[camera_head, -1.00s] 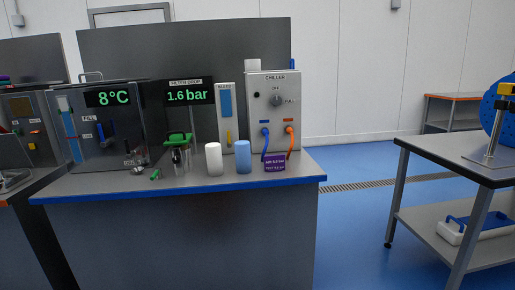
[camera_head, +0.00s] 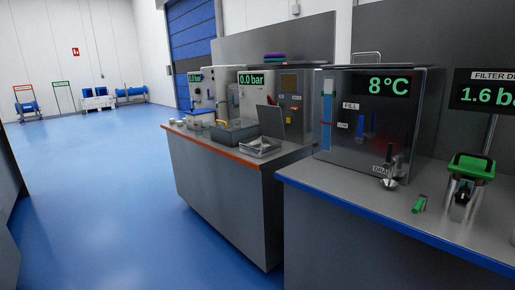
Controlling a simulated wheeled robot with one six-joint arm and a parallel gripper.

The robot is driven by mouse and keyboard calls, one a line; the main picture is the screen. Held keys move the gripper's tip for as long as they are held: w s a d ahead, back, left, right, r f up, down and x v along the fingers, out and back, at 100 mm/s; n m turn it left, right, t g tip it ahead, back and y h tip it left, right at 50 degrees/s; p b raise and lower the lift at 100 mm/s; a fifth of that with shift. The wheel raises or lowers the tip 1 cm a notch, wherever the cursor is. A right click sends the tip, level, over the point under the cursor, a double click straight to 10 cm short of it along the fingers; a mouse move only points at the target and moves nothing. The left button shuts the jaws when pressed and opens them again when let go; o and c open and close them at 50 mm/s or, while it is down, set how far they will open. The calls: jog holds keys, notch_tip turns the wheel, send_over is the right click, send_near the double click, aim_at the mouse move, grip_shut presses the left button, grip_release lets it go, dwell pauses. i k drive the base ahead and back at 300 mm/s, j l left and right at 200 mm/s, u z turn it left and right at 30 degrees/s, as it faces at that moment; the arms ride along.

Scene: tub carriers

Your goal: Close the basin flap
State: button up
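A dark grey basin (camera_head: 221,137) sits on the orange-edged bench, left of centre in the head camera view. A flat grey panel (camera_head: 270,122), which looks like the basin flap, stands raised and tilted near the basin's right end. I cannot tell at this distance where it is hinged. A shallow metal tray (camera_head: 260,151) lies in front of the panel. My gripper is not in view.
The orange-edged bench (camera_head: 222,190) is beyond the nearer blue-edged bench (camera_head: 350,240). That bench bears a metal tank (camera_head: 408,130) reading 8°C and a green-topped device (camera_head: 471,167). Open blue floor (camera_head: 110,200) lies to the left.

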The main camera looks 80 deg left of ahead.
aim_at(269, 117)
jog(key=l+u, duration=0.1)
jog(key=u, duration=1.65)
jog(key=k+l+u, duration=0.1)
jog(key=u, duration=0.5)
jog(key=i+z, duration=0.1)
jog(key=i, duration=2.1)
